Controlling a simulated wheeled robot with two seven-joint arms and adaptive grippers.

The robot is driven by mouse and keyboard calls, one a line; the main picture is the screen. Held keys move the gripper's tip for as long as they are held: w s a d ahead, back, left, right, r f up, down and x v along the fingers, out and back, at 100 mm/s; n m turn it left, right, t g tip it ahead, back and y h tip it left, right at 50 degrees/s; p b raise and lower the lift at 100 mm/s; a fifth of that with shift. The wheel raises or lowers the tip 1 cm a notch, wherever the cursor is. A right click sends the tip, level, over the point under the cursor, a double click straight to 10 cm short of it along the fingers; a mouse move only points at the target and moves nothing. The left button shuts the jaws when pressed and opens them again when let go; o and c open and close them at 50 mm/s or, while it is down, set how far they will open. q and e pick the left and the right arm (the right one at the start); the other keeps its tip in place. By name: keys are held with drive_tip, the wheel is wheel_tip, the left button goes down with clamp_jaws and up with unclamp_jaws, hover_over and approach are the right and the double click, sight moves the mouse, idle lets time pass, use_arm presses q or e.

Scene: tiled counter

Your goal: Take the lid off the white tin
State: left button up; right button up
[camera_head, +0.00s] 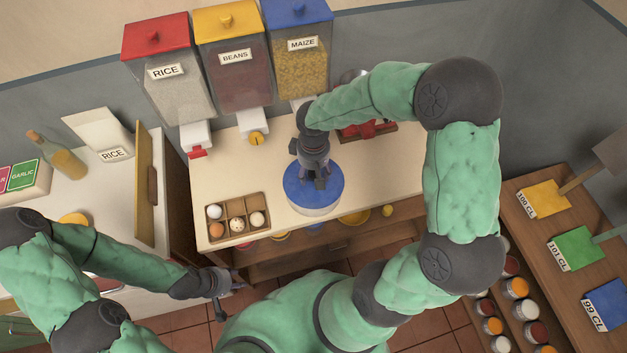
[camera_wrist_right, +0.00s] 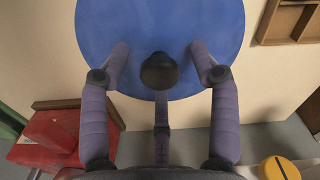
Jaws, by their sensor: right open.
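The white tin (camera_head: 313,208) stands near the counter's front edge, with a round blue lid (camera_head: 290,190) on it. The lid also fills the upper part of the right wrist view (camera_wrist_right: 160,25). A dark round knob (camera_wrist_right: 159,71) sits on the lid. My right gripper (camera_head: 316,180) is above the lid, pointing down. In the right wrist view its fingers (camera_wrist_right: 162,66) are spread on either side of the knob and apart from it; whether the tips touch the lid is unclear. My left gripper (camera_head: 230,287) is low at the left, off the counter, with its fingers apart and empty.
An egg tray (camera_head: 238,220) lies left of the tin. A wooden crate with red items (camera_head: 366,130) is behind it to the right. Rice (camera_head: 168,85), beans (camera_head: 235,60) and maize (camera_head: 300,62) dispensers stand along the back wall. Counter left of the tin's back is bare.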

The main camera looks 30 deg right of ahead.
drive_tip(key=shift+f, duration=0.4)
clamp_jaws()
drive_tip(key=shift+r, duration=0.1)
